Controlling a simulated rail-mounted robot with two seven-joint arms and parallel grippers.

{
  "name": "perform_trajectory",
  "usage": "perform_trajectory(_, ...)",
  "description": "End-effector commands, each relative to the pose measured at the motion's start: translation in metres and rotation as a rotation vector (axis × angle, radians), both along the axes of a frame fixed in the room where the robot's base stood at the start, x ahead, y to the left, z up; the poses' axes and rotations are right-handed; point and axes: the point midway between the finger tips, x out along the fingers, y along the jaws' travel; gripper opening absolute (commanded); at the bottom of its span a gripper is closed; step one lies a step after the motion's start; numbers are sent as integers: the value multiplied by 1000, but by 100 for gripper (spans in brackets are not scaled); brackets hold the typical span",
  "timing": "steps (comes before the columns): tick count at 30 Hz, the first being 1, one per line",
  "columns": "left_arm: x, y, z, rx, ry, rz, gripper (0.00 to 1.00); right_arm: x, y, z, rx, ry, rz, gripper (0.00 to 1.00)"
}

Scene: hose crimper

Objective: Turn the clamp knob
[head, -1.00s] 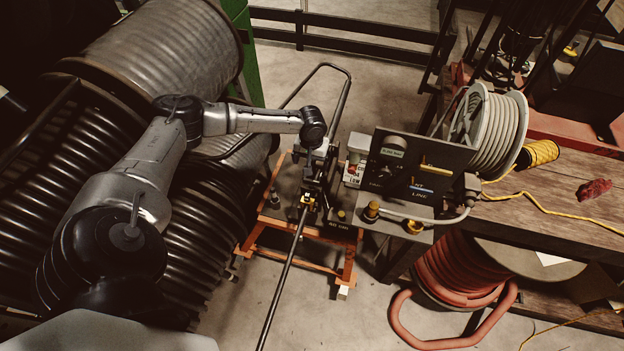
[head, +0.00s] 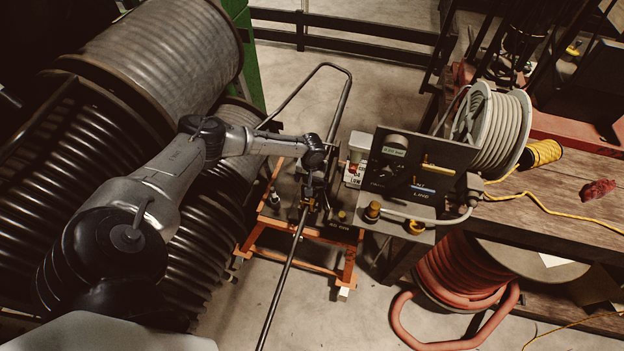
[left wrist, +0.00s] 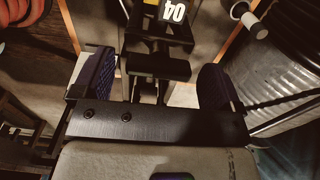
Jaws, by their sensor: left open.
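A black T-shaped bar (left wrist: 158,66), which looks like the clamp knob, lies between the fingers of my left gripper (left wrist: 155,78) in the left wrist view. The fingers are open, one on each side of it, with visible gaps. A black block with a white "04" label (left wrist: 174,12) is just beyond it. In the head view my left gripper (head: 316,178) reaches down over the crimper stand (head: 347,262). There the arm and wrist hide the knob. My right gripper is in neither view.
A long dark rod (head: 281,285) runs from the stand toward the front. To the right are a black control panel (head: 420,170) with brass fittings, a hose reel (head: 497,125) and a wooden bench (head: 545,210). Large ribbed hose rolls (head: 165,60) crowd the left.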

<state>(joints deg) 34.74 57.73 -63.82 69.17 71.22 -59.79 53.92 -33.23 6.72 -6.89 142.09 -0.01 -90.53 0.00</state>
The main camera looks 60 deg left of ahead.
Motion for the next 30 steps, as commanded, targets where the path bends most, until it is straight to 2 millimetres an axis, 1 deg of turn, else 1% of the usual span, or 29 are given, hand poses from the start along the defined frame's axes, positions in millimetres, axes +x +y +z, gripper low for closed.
perform_trajectory(4,0,0,0,0,0,0,92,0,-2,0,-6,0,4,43)
perform_trajectory(19,0,0,0,0,0,0,44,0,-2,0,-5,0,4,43)
perform_trajectory(20,0,0,0,0,0,0,42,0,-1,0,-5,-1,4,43)
perform_trajectory(26,0,0,1,0,0,-19,42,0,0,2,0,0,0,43)
perform_trajectory(30,0,-1,1,-1,1,-77,42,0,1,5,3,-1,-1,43)
